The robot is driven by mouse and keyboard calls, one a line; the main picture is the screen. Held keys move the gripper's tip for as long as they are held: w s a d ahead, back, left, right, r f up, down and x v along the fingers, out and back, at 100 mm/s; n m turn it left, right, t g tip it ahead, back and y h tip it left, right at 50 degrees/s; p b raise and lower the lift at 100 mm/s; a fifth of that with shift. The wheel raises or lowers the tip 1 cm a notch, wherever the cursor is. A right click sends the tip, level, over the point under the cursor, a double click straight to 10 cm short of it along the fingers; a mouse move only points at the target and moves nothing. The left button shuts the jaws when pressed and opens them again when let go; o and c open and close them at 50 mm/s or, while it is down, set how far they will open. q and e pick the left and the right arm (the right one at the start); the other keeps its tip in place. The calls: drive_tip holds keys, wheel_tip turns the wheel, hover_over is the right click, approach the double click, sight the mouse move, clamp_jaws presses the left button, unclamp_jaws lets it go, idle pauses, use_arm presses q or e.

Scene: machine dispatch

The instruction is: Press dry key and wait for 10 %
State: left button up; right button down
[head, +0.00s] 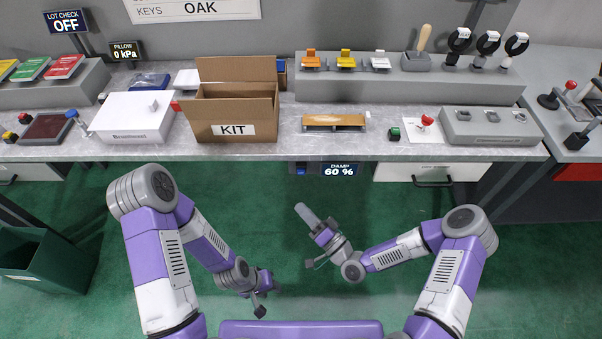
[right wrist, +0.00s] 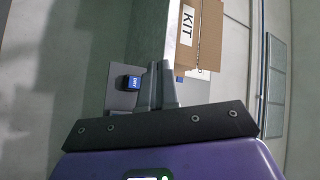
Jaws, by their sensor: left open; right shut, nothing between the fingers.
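The blue dry key (right wrist: 132,83) sits in a dark housing just left of my right fingertips in the right wrist view. In the head view a small dark key (head: 299,168) shows under the counter's front edge, left of the damp display (head: 340,169), which reads 60 %. My right gripper (head: 304,212) is shut and empty, pointing up toward the counter edge, apart from the key; its fingers also show in the right wrist view (right wrist: 159,84). My left gripper (head: 264,296) is open and low over the green floor, away from the counter.
The KIT box (head: 232,130) stands open on the counter (head: 270,150), above the key's place. A wooden block (head: 334,122), a green button (head: 394,133) and a red-knobbed switch are to its right. Drawers flank the display. A green bin (head: 45,265) stands lower left.

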sight(301, 171)
drive_tip(key=shift+w, duration=0.1)
drive_tip(key=w+b, duration=0.1)
drive_tip(key=w, duration=0.7)
drive_tip(key=shift+w+b, duration=0.3)
idle(2.0)
drive_tip(key=shift+w+b, duration=0.45)
drive_tip(key=shift+b, duration=0.05)
